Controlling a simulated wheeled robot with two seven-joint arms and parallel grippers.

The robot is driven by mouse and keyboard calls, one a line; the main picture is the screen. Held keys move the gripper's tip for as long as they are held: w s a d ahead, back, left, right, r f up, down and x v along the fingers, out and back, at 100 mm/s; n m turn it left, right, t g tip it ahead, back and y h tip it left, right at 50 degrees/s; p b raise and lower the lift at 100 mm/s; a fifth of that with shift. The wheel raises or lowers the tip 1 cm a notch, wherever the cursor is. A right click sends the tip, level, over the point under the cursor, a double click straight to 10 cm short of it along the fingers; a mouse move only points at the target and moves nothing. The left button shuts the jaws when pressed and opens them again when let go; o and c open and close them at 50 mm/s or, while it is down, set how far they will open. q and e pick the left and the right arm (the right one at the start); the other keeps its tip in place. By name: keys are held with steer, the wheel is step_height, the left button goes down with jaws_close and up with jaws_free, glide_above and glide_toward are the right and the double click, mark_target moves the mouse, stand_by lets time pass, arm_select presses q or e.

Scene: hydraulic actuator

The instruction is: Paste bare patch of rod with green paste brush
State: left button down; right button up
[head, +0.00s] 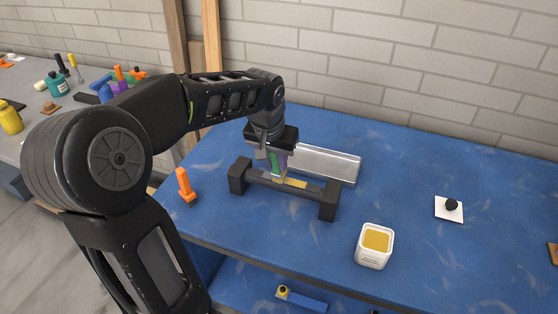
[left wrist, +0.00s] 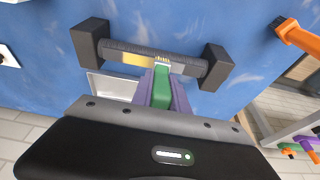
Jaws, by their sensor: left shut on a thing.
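A dark rod (head: 318,189) is held level between two black end blocks on the blue table. In the left wrist view the rod (left wrist: 118,48) bears a yellow paste patch (left wrist: 137,59), with a lighter grey stretch beside it. My left gripper (head: 277,160) is shut on the green brush (left wrist: 161,88), which points down at the rod. The bristles (left wrist: 162,60) meet the rod at the edge of the yellow patch; whether they press on it is hard to tell. The yellow patch (head: 297,183) also shows in the head view. My right gripper is out of view.
A white tub of yellow paste (head: 377,240) stands in front right of the rod. A silvery tray (head: 333,164) lies behind the rod. A white card with a black blob (head: 449,209) lies right; table around it is clear.

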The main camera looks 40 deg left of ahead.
arm_select(q)
steer(key=shift+w+d, duration=0.1)
steer(key=shift+w+d, duration=0.15)
steer(key=shift+d, duration=0.4)
steer(key=shift+w+d, duration=0.15)
steer(key=shift+d, duration=0.4)
steer(key=shift+a, duration=0.15)
steer(key=shift+s+a, duration=0.2)
steer(key=shift+a, duration=0.35)
steer(key=shift+s+a, duration=0.15)
steer(key=shift+a, duration=0.35)
steer(key=shift+w+d, duration=0.2)
steer(key=shift+d, duration=0.4)
steer(key=shift+w+d, duration=0.15)
steer(key=shift+d, duration=0.45)
steer(key=shift+a, duration=0.1)
steer(key=shift+s+a, duration=0.2)
steer(key=shift+a, duration=0.35)
steer(key=shift+s+a, duration=0.15)
steer(key=shift+a, duration=0.4)
